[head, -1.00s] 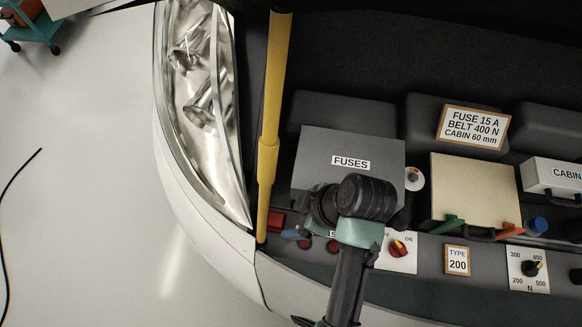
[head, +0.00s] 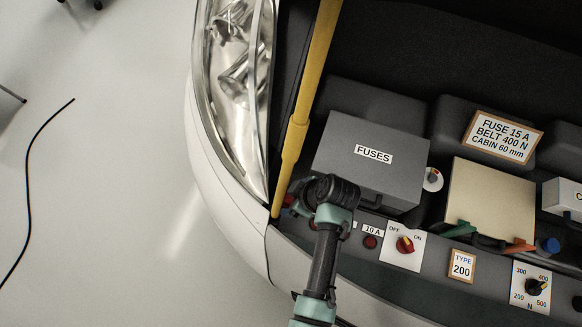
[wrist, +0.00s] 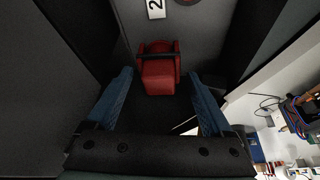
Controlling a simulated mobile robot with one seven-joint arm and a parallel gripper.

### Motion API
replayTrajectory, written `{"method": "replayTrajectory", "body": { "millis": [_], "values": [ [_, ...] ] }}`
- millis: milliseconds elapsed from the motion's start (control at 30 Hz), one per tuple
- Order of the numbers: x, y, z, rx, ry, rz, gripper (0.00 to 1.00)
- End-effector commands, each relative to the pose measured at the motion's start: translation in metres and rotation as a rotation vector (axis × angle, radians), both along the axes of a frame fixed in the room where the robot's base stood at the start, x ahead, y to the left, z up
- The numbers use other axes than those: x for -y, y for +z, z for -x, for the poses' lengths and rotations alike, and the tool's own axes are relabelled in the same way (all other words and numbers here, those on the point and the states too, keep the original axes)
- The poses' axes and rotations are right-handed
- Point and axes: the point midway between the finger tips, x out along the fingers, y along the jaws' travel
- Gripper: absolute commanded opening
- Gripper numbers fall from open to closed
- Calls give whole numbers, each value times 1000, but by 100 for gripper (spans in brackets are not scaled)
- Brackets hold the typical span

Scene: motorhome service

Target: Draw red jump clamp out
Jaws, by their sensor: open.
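The red jump clamp (wrist: 159,76) is a red block with a dark bar across it, in the middle of the wrist view. It sits against a grey panel. My gripper (wrist: 160,98) is open, with one blue finger on each side of the clamp's near end. In the head view my gripper (head: 297,192) is at the left end of the engine-bay ledge, by the foot of the yellow pole. Only a small red part (head: 288,200) shows there; the arm hides most of that spot.
The grey FUSES box (head: 372,155) stands right of my gripper. The yellow pole (head: 300,125) and headlight (head: 240,80) are close on its left. An OFF/ON switch panel (head: 403,245) and TYPE 200 sign (head: 462,266) lie along the ledge. A dark wall (wrist: 50,90) is left in the wrist view.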

Motion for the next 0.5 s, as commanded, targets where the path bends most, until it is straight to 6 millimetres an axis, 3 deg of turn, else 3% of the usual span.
{"method": "replayTrajectory", "body": {
  "millis": [367, 500],
  "values": [
    [-2, -4, -1, 0, 1, 0, 86],
    [-2, -4, -1, 0, 1, 0, 60]
  ]
}}
